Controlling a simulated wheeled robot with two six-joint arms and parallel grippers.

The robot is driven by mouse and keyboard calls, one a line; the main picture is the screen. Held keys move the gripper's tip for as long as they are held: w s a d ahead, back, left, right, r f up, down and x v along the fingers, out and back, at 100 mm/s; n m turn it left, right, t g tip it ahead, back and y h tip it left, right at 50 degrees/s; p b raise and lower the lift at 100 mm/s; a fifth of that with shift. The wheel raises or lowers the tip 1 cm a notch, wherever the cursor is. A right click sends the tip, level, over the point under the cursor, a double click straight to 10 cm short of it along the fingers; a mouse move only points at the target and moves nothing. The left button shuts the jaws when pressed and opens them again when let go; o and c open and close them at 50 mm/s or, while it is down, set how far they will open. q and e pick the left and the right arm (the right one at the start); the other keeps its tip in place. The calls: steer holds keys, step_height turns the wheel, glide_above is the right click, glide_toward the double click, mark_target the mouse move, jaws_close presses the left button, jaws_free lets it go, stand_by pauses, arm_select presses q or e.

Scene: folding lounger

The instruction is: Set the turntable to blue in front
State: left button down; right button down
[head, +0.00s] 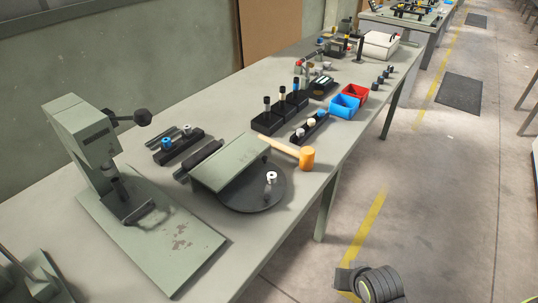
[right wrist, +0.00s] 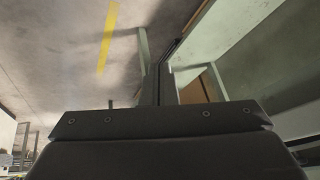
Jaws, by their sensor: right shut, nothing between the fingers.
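The turntable (head: 262,202) is a dark round disc on the workbench, near its front edge. A grey-green sloping cover (head: 229,163) hides its back part. A small pale metal piece with a white ring top (head: 271,178) stands on the uncovered part. No blue shows on the visible part of the disc. In the right wrist view my right gripper (right wrist: 161,70) is shut and empty, with its fingers together. The turntable cannot be made out in that view. My left gripper is in neither view.
A press (head: 85,130) on a wide base plate stands left of the turntable. An orange-headed mallet (head: 307,158) lies just behind it to the right. Blue (head: 344,106) and red (head: 355,93) bins and several dark fixtures stand farther along the bench.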

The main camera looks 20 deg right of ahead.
steer(key=w+a+r+m+t+y, duration=0.25)
steer(key=w+a+r+m, duration=0.2)
steer(key=w+r, duration=0.6)
steer(key=w+a+r+m+t+y, duration=0.1)
steer(key=w+a+r+m+t, duration=0.25)
steer(key=w+r+m, duration=0.45)
steer(key=n, duration=0.2)
glide_toward(266, 160)
steer(key=p+x, duration=0.1)
steer(key=x, duration=0.3)
steer(key=shift+w+f, duration=0.15)
steer(key=shift+f, duration=0.2)
steer(key=shift+w+a+f, duration=0.1)
steer(key=shift+w, duration=0.35)
steer(key=shift+w+a+f, duration=0.1)
steer(key=shift+w+f, duration=0.05)
steer(key=shift+w, duration=0.35)
